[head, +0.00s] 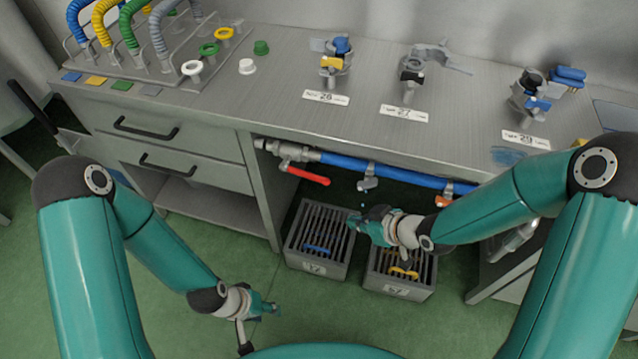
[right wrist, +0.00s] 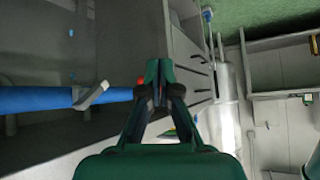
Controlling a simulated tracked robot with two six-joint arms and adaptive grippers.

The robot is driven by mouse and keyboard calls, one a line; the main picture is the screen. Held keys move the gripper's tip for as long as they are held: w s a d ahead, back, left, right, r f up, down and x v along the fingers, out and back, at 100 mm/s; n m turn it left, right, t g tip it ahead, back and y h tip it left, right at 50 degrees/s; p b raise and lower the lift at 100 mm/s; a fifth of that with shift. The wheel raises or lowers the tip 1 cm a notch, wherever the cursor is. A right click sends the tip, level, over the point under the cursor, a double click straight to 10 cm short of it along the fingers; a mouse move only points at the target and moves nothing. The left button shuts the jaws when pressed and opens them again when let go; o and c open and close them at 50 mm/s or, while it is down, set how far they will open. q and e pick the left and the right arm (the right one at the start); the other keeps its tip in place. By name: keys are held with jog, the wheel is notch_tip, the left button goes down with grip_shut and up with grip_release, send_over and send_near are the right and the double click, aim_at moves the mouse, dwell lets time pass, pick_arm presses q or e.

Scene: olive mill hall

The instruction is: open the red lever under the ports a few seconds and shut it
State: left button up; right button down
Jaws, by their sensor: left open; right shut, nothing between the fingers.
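The red lever (head: 308,175) sits on a metal valve (head: 290,152) at the left end of the blue pipe (head: 340,163), under the bench top. The lever points right and slightly down, close to the pipe's line. A grey port (head: 368,181) and an orange port (head: 443,200) hang from the pipe. Small pale spots show below the grey port. My right gripper (head: 354,222) is shut and empty, below and right of the lever, apart from it. In the right wrist view its fingertips (right wrist: 158,66) hide most of the lever. My left gripper (head: 272,309) is open, low over the floor.
Two slatted grey crates (head: 290,242) (head: 372,284) stand on the green floor under the pipe. Drawers (head: 185,150) stand left of the lever. Clamp stands and loose rings are on the bench top (head: 270,90). The floor beside my left gripper is clear.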

jog(key=w+a+r+n+t+y+b, duration=0.2)
jog(key=w+r+n+y, duration=0.15)
jog(key=r+n, duration=0.55)
send_near(308, 176)
jog(key=shift+m+h, duration=0.3)
jog(key=shift+h, duration=0.05)
jog(key=x, duration=0.3)
jog(key=r+x, duration=0.1)
jog(key=x, duration=0.1)
jog(key=shift+w+a+f+b, duration=0.15)
jog(key=shift+a+b, duration=0.15)
jog(key=shift+a, duration=0.25)
pick_arm(q)
notch_tip(308, 176, down, 4)
jog(key=shift+r, duration=0.25)
pick_arm(e)
jog(key=shift+w+f, duration=0.2)
jog(key=shift+f, duration=0.2)
pick_arm(q)
jog(key=shift+f, duration=0.1)
